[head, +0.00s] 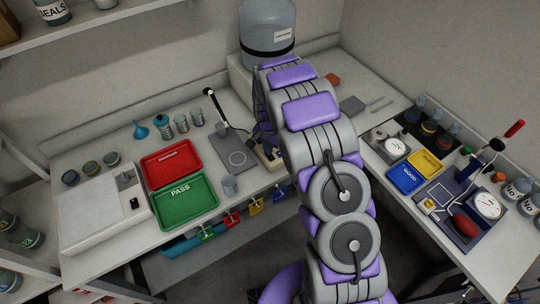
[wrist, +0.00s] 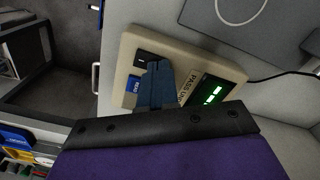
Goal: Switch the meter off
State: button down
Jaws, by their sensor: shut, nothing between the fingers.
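The meter (wrist: 128,52) is a beige box in the wrist view. Its dark display (wrist: 212,95) shows lit green segments. A label starting with "PASS" lies beside the display and is partly covered by my fingers. A black rocker switch (wrist: 143,58) and a blue button (wrist: 133,86) sit at the other end. My gripper (wrist: 158,68) is shut and empty, its blue fingertips over the meter's face right beside the black switch. I cannot tell whether they touch it. In the head view the meter (head: 268,155) is mostly hidden behind my arm.
A grey plate (wrist: 225,25) lies beside the meter, and a dark cable (wrist: 280,75) runs from its display end. Red (head: 165,165) and green (head: 185,203) trays stand left on the bench.

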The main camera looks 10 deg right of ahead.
jog(key=shift+f, duration=0.2)
jog(key=shift+r, duration=0.15)
jog(key=shift+r+p, duration=0.8)
jog(key=shift+r, duration=2.55)
